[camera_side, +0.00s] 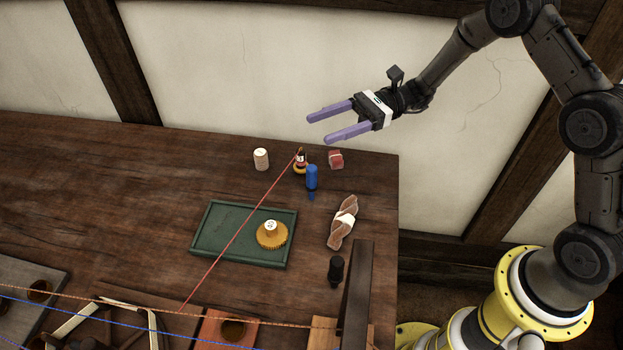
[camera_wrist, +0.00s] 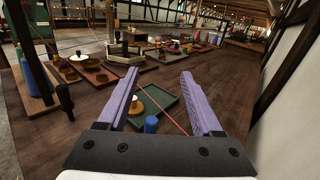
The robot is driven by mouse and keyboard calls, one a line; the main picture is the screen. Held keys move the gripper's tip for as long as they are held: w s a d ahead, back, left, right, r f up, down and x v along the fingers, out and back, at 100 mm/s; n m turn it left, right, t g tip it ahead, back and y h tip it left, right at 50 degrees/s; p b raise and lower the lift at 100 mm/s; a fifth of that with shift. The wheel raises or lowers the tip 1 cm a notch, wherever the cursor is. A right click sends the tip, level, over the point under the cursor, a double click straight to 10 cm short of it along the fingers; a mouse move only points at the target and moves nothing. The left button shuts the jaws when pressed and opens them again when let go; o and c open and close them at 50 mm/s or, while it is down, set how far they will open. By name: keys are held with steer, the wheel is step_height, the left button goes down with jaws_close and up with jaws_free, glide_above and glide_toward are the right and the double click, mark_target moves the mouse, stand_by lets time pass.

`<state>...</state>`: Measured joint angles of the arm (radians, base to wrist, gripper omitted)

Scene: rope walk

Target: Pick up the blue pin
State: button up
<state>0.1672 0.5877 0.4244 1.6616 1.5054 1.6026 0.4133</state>
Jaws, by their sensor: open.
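The blue pin (camera_side: 312,178) stands upright on the dark wooden table, right of the green tray's upper corner. Its rounded blue top also shows in the wrist view (camera_wrist: 151,124), low between my fingers. My gripper (camera_side: 327,129) has purple fingers spread apart with nothing between them. It is above the table's back edge, higher than the pin and apart from it. In the wrist view my gripper (camera_wrist: 158,75) points out over the table.
A green tray (camera_side: 208,213) holds a round yellow brush (camera_side: 272,235).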

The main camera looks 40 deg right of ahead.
mark_target(312, 184)
steer(key=shift+m, duration=0.4)
steer(key=f, duration=1)
steer(key=shift+s+d, duration=0.1)
steer(key=shift+d, duration=0.15)
steer(key=shift+a+f, duration=0.15)
steer(key=shift+a, duration=0.85)
steer(key=shift+w+a, duration=0.2)
steer(key=shift+a, duration=1.2)
steer(key=shift+w+a, duration=0.2)
steer(key=shift+a, duration=1.15)
steer(key=shift+c, duration=0.2)
jaws_close()
